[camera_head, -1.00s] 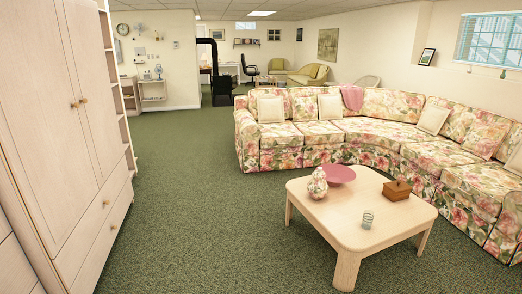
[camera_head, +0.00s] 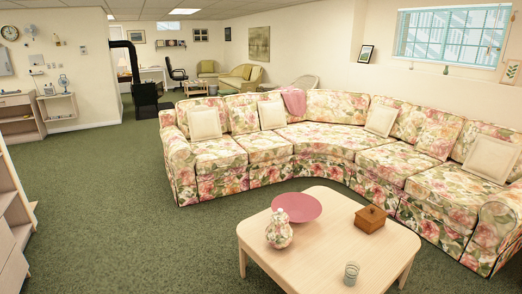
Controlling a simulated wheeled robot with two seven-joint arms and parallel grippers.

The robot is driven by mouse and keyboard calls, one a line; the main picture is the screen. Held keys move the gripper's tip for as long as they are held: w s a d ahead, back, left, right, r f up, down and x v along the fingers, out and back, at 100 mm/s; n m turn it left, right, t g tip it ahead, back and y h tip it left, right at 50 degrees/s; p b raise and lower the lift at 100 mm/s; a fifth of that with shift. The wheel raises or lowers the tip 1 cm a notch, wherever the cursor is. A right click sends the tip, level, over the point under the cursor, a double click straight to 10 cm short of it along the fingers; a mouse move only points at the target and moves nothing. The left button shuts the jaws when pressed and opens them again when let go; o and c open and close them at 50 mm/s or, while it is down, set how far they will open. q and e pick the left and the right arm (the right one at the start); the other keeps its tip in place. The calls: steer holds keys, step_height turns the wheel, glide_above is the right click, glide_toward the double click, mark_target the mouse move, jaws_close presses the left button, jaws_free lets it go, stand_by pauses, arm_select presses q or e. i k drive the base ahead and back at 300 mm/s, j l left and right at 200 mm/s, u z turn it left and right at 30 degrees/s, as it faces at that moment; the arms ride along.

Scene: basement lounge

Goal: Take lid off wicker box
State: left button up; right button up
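A small brown box with a lid and a small knob on top (camera_head: 370,218) sits on the right part of the light wooden coffee table (camera_head: 330,251). The lid looks closed on the box. The weave is too small to make out. Neither of my grippers shows in the head view.
A floral sectional sofa (camera_head: 262,150) curves behind and right of the table. Green carpet (camera_head: 130,225) is clear on the left. A shelf unit (camera_head: 12,225) stands at the left edge.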

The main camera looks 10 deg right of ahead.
mark_target(371, 213)
steer(key=i+u, duration=0.2)
steer(key=i, duration=1.4)
steer(key=i+l+z, duration=0.15)
steer(key=i+z, duration=0.5)
steer(key=z, duration=0.25)
steer(key=i+j+z, duration=0.1)
steer(key=i+z, duration=0.35)
steer(key=i+l, duration=0.15)
steer(key=i, duration=0.3)
